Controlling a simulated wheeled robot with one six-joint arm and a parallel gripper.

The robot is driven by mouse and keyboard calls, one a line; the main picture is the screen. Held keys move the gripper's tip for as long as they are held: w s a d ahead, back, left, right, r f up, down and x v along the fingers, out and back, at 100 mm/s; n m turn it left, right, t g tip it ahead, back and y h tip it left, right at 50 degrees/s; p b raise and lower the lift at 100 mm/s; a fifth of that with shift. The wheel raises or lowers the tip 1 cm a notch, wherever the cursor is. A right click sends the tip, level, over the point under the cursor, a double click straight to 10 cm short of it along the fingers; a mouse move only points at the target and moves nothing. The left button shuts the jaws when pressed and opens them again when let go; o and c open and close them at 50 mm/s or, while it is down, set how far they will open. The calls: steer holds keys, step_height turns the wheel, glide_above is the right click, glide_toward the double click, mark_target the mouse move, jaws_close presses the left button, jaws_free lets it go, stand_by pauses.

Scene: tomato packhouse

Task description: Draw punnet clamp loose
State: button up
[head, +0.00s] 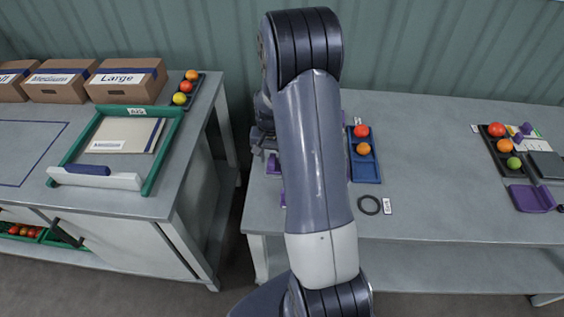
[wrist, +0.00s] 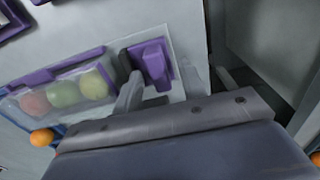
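In the wrist view a purple clamp (wrist: 152,62) with a raised block stands on a pale plate, beside a clear punnet (wrist: 68,92) holding red, green and yellowish tomatoes. A purple bar (wrist: 75,67) runs along the punnet's far side. My gripper (wrist: 164,76) is open, its two grey fingers apart on either side of the clamp block. A gap shows on the right; I cannot tell whether the left finger touches the block. In the head view my arm hides the gripper and most of the fixture; only purple bits (head: 273,165) show.
A blue tray (head: 366,176) with two tomatoes, a black ring (head: 369,205) and a small label lie right of my arm. A black tray (head: 495,149) with tomatoes and a purple tray (head: 531,198) stand farther right. The bench between is clear. Cardboard boxes (head: 125,80) stand at left.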

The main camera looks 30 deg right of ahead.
mark_target(272, 159)
steer(key=shift+s+g+p, duration=0.15)
steer(key=shift+g+p, duration=0.15)
steer(key=shift+p, duration=0.6)
steer(key=shift+r+p, duration=0.55)
steer(key=shift+r, duration=0.5)
steer(key=shift+r, duration=0.1)
step_height(272, 159, up, 7)
steer(key=p, duration=0.4)
steer(key=shift+p, duration=0.3)
steer(key=shift+f+b, duration=2.85)
steer(key=shift+f, duration=1.6)
